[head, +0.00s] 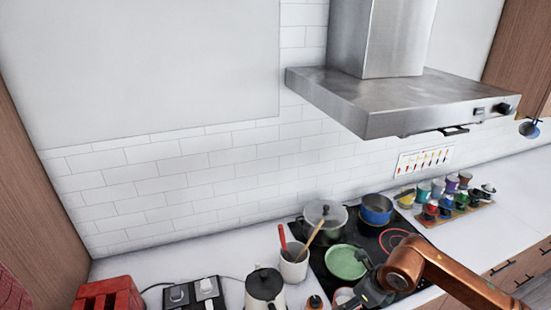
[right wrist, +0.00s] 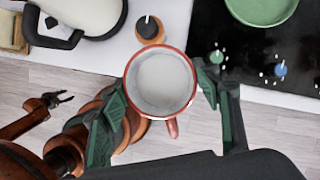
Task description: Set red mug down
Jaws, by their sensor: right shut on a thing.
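The red mug (right wrist: 162,82) has a red rim and a pale, empty-looking inside. In the right wrist view it sits between the fingers of my right gripper (right wrist: 160,98), which is shut on it. Its red handle points toward the wrist. From above, the mug overlaps the counter's front edge; I cannot tell its height. In the head view, part of the mug (head: 343,296) shows beside my right gripper (head: 362,288), near the front of the stove. My left gripper (right wrist: 58,98) shows small at the left of the wrist view, open and empty, over the floor.
A green plate (head: 346,262), a lidded pot (head: 325,224) and a blue pot (head: 376,209) stand on the black cooktop. A utensil crock (head: 293,268), a kettle (head: 265,287) and an orange-based bottle (right wrist: 149,29) stand to the left. Cups and jars crowd a board (head: 463,216) at right.

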